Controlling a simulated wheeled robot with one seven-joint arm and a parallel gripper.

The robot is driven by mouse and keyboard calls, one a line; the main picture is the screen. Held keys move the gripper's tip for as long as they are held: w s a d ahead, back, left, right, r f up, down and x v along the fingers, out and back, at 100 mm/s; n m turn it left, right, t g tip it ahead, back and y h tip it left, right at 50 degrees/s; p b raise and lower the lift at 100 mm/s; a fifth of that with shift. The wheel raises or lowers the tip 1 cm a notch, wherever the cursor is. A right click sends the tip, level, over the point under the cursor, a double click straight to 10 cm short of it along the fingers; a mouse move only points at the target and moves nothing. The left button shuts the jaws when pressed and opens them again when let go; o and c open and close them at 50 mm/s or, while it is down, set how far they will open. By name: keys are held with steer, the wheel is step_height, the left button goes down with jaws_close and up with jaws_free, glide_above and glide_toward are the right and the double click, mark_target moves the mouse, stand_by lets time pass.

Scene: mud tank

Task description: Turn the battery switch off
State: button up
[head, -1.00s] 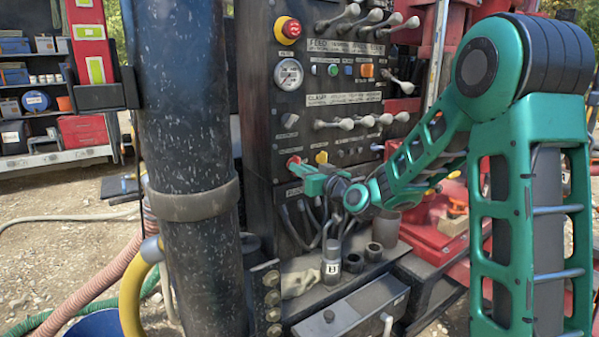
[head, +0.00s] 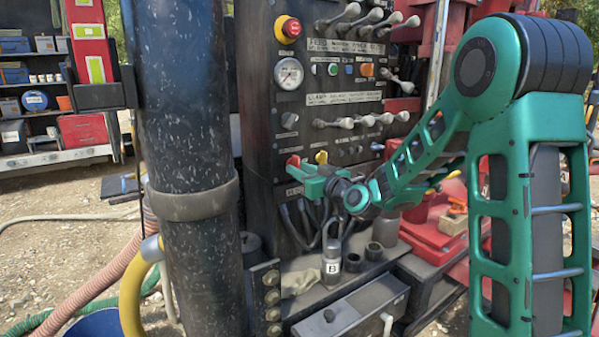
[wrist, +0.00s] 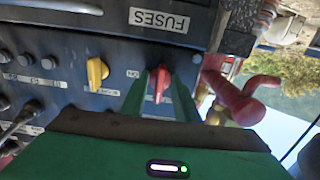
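A red switch knob (head: 293,160) sits low on the dark control panel, with a yellow knob (head: 321,157) to its right. In the wrist view the red knob (wrist: 161,83) points along the fingers and the yellow knob (wrist: 97,73) is to its left. The small labels beside them are too blurred to read, so I cannot confirm which is the battery switch. My green gripper (head: 300,174) is at the panel just below the red knob. In the wrist view my gripper (wrist: 161,92) is open, one finger each side of the red knob, with gaps visible. Contact cannot be told.
Levers (head: 346,122) and a red emergency button (head: 287,29) are higher on the panel. A thick black column (head: 190,120) stands left of it. A red pipe fitting (wrist: 240,100) is right of the knob.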

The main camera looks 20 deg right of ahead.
steer(key=shift+s+r, duration=0.1)
steer(key=v, duration=1)
steer(key=shift+s, duration=0.2)
steer(key=shift+d, duration=0.1)
steer(key=s+d+f+m+g+h, duration=0.1)
steer(key=s+d+f+g+h, duration=0.15)
steer(key=s+f+g, duration=0.35)
steer(key=s+d+f+g+h, duration=0.1)
steer(key=s+d+f+g, duration=0.25)
steer(key=s+f, duration=0.45)
steer(key=s+d+m+g+h, duration=0.1)
steer(key=s+d+m+g, duration=0.2)
steer(key=s, duration=1)
steer(key=s+d+m+g+h, duration=0.1)
steer(key=s+d+m+g, duration=0.3)
steer(key=s, duration=0.9)
steer(key=shift+d+r+m, duration=0.2)
steer(key=shift+d+m, duration=0.5)
steer(key=shift+m, duration=0.4)
steer(key=shift+g, duration=0.25)
